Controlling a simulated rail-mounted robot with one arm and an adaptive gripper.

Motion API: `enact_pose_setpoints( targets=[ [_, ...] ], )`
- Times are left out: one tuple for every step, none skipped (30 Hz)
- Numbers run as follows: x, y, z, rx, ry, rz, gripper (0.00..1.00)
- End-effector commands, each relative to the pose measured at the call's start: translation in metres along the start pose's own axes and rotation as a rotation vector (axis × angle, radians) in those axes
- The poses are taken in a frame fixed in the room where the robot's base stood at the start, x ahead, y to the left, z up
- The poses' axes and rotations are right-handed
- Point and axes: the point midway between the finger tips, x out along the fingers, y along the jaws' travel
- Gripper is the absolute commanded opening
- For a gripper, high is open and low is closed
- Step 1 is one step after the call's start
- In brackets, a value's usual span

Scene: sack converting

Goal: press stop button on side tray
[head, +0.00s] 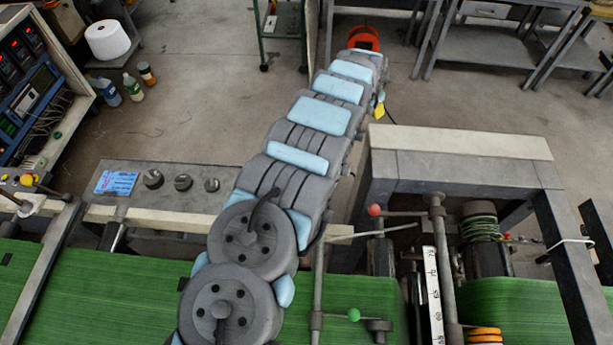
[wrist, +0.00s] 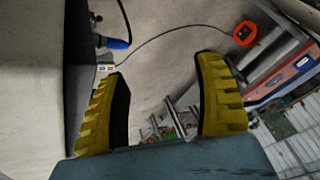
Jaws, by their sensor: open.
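My gripper (wrist: 163,66) is open in the wrist view, with its two yellow ridged fingers apart and nothing between them. In the head view my arm reaches away to the upper right, and only a bit of yellow, likely a finger, shows at its far end. A small pale box (wrist: 105,69) with a red and a blue mark shows by the left fingertip in the wrist view; I cannot tell whether it bears the stop button. No stop button is clearly identifiable.
An orange cable reel (wrist: 246,33) lies on the floor beyond my gripper, its cord running left. A blue connector (wrist: 117,43) is near the left finger. The machine frame (head: 460,170) with green sheet (head: 100,290) fills the head view's foreground. Grey benches (head: 485,45) stand behind.

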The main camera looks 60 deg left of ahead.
Motion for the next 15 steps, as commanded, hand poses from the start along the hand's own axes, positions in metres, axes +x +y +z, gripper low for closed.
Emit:
enact_pose_setpoints(
  targets=[
    [-0.005, -0.008, 0.020, -0.017, -0.046, 0.013, 0.69],
    [-0.006, -0.010, 0.034, -0.027, -0.075, 0.024, 0.69],
    [-0.008, -0.013, 0.052, -0.042, -0.114, 0.040, 0.69],
    [-0.011, -0.014, 0.065, -0.053, -0.143, 0.051, 0.69],
    [-0.014, -0.017, 0.079, -0.066, -0.173, 0.063, 0.69],
    [-0.020, -0.018, 0.099, -0.084, -0.216, 0.081, 0.69],
    [-0.024, -0.020, 0.114, -0.099, -0.247, 0.094, 0.69],
    [-0.028, -0.021, 0.128, -0.113, -0.276, 0.106, 0.69],
    [-0.034, -0.020, 0.147, -0.131, -0.317, 0.124, 0.69],
    [-0.039, -0.021, 0.160, -0.145, -0.344, 0.137, 0.69],
    [-0.044, -0.021, 0.171, -0.156, -0.368, 0.147, 0.69],
    [-0.050, -0.020, 0.184, -0.170, -0.396, 0.160, 0.69],
    [-0.054, -0.019, 0.194, -0.181, -0.416, 0.170, 0.69],
    [-0.057, -0.018, 0.202, -0.189, -0.433, 0.178, 0.69],
    [-0.060, -0.017, 0.210, -0.198, -0.450, 0.187, 0.69]
  ],
)
